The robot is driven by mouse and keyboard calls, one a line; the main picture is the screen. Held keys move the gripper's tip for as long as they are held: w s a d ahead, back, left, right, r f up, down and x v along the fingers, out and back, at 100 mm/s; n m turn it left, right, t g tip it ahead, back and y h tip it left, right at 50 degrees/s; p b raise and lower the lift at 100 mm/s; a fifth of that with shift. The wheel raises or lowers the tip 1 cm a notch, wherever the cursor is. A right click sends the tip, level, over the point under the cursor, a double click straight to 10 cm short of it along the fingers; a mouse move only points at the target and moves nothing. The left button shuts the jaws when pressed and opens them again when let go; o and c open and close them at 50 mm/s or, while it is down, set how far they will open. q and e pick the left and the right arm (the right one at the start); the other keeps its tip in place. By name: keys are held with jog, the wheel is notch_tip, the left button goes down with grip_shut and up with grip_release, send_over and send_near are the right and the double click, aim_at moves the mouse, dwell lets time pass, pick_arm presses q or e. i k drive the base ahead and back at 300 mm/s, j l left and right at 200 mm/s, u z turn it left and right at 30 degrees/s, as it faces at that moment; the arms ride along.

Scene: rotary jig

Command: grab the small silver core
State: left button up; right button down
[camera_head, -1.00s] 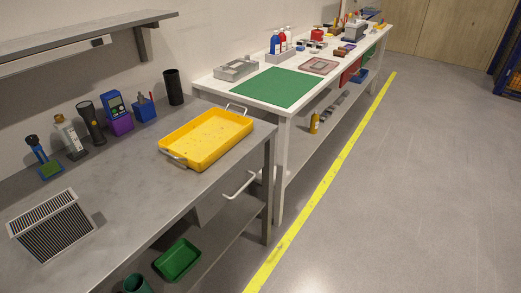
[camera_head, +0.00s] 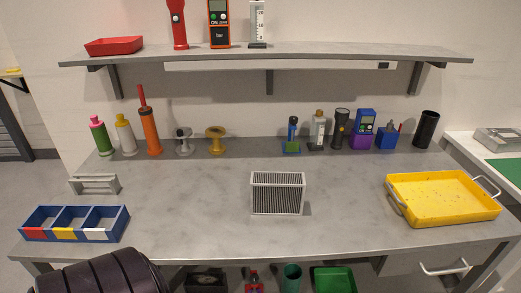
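A small silver box-shaped core (camera_head: 277,193) with a dark finned front face stands upright on the grey workbench (camera_head: 200,215), near the middle of the bench top. Clear bench surface surrounds it and nothing touches its sides. Neither of my grippers is in view.
A yellow tray (camera_head: 443,221) lies to the right, and a blue compartment bin (camera_head: 115,232) and grey rack (camera_head: 94,184) to the left. Bottles, spools and tools line the back. A shelf (camera_head: 270,53) overhangs the rear. A dark ribbed rounded shape (camera_head: 105,273) covers the front left.

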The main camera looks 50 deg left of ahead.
aim_at(272, 193)
jog(key=u, duration=1.35)
